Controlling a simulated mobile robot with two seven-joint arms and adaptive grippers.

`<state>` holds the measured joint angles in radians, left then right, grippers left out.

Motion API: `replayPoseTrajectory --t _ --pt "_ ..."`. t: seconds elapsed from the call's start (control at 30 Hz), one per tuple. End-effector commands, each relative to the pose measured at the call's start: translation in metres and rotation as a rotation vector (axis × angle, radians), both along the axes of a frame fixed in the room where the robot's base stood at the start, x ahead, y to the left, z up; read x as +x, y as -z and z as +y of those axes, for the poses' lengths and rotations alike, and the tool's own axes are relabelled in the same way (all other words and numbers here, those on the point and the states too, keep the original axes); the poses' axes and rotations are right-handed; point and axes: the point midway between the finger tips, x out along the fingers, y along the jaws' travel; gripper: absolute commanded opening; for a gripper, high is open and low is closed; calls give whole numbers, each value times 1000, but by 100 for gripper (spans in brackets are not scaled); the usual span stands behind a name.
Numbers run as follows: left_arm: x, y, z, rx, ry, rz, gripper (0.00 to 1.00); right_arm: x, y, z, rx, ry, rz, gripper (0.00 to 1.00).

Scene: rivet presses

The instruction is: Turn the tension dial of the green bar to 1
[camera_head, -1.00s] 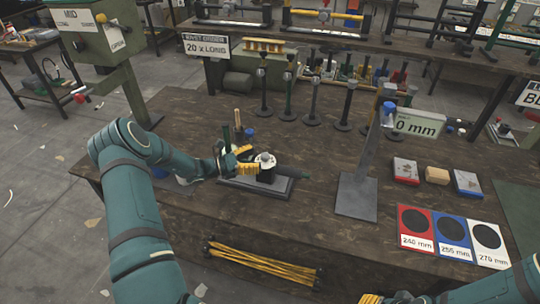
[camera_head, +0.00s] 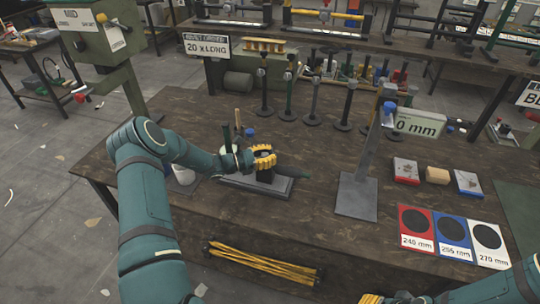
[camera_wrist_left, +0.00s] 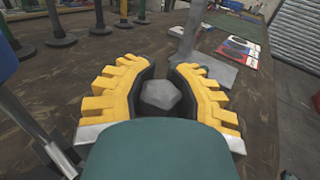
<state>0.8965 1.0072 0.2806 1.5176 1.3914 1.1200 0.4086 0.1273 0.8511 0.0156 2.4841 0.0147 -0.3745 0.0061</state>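The green bar (camera_head: 306,175) lies on the bench, its green end sticking out to the right of a grey base plate (camera_head: 283,191). My left gripper (camera_head: 266,155) is over the dark block on that plate and covers the dial in the head view. In the left wrist view, the grey many-sided dial knob (camera_wrist_left: 161,95) sits between the black pads of my left gripper (camera_wrist_left: 162,72), which appear shut on its sides. No numbers on the dial can be read. My right gripper (camera_head: 385,299) shows only as yellow bits at the bottom edge.
Dark upright posts (camera_head: 289,105) stand behind. Red, blue and white size cards (camera_head: 451,233) lie at right.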

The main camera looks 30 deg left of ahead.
Motion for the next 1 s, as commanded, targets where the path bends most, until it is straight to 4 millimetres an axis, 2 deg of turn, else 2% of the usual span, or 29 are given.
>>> replayPoseTrajectory --t 0.53,0.77,1.0 --pt "-1 1 1 0 -34 5 0 1 -3 0 0 2 -2 47" --pt "-1 0 3 -2 -160 8 0 3 -15 -1 -1 4 -6 47" --pt "0 -1 5 -3 -353 11 0 2 -38 -2 4 4 -7 47"
